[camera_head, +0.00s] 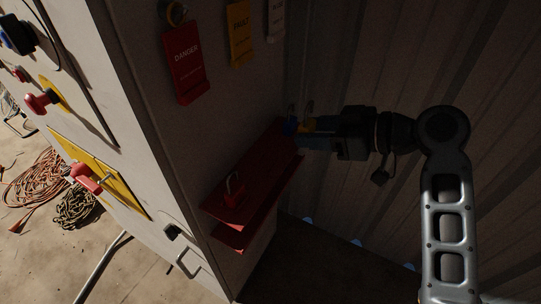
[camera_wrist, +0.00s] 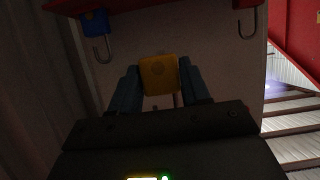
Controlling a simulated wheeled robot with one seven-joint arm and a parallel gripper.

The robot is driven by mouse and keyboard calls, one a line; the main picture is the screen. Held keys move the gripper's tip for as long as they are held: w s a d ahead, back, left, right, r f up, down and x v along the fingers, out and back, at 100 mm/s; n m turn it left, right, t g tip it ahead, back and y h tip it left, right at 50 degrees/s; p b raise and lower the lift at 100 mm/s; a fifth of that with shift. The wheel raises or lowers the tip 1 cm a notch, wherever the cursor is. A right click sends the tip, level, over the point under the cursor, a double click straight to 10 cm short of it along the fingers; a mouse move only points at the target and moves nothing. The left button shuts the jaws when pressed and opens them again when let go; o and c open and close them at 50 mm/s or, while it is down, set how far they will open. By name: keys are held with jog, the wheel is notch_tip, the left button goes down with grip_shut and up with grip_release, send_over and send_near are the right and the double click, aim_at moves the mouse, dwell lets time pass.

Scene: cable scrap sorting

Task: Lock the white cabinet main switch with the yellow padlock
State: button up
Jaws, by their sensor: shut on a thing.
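My gripper (camera_head: 313,141) reaches in from the right to the far end of the red shelf. In the wrist view my gripper (camera_wrist: 160,88) has its two blue-grey fingers shut on the sides of the yellow padlock (camera_wrist: 159,72). The yellow padlock (camera_head: 309,124) shows only in part in the head view, with a shackle above it. I cannot tell whether it still touches the shelf. On the white cabinet (camera_head: 130,120), a red handle (camera_head: 86,177) sits on a yellow plate (camera_head: 125,187); a red knob (camera_head: 40,102) on a yellow disc is higher up. Which is the main switch is not labelled legibly.
The red shelf (camera_head: 270,165) holds a red padlock (camera_head: 233,194) near its front end. A blue padlock (camera_head: 290,125) is close beside my gripper, also in the wrist view (camera_wrist: 95,23). Red (camera_head: 185,62) and yellow (camera_head: 239,33) tags hang above. A corrugated wall stands behind my arm.

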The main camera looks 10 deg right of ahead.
send_over(273, 163)
notch_tip(273, 163, down, 5)
jog(key=shift+r+p, duration=0.1)
jog(key=shift+p, duration=0.25)
jog(key=shift+f, duration=1.9)
jog(key=shift+f, duration=0.2)
jog(key=o, duration=1.1)
jog(key=shift+r, duration=0.1)
jog(key=v, duration=0.5)
jog(key=b+v, duration=0.1)
jog(key=v, duration=0.1)
jog(key=shift+w+d+r, duration=0.1)
jog(key=shift+d+r, duration=0.2)
jog(key=shift+d, duration=0.15)
